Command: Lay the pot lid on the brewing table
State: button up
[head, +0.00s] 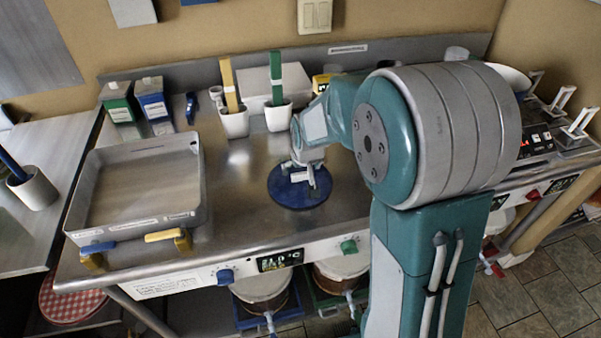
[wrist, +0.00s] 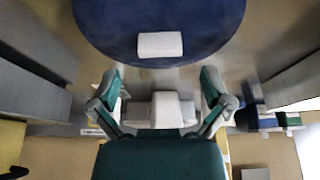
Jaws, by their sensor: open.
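The pot lid (head: 287,197) is a round dark blue disc lying flat on the metal top of the brewing table (head: 240,215), near its middle. In the wrist view the lid (wrist: 105,25) fills the upper middle, and its pale block handle (wrist: 160,44) is in plain sight. My gripper (head: 309,178) is above the lid in the head view and partly covers it. In the wrist view my gripper (wrist: 161,76) has its two fingers spread wide with nothing between them. The handle shows just beyond the fingertips, apart from them.
A grey tray (head: 197,190) stands at the table's left. White cups (head: 234,122) with yellow and green upright strips stand behind the lid. Green and blue boxes (head: 117,107) are at the back left. Bare metal surrounds the lid on its left and front.

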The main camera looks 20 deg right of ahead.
jog(key=v, duration=0.9)
jog(key=s+r, duration=0.3)
jog(key=s, duration=0.8)
jog(key=s+r+t, duration=0.1)
jog(key=s+r, duration=0.3)
jog(key=s, duration=0.7)
jog(key=shift+s, duration=0.25)
jog(key=shift+s, duration=0.25)
jog(key=shift+d, duration=0.1)
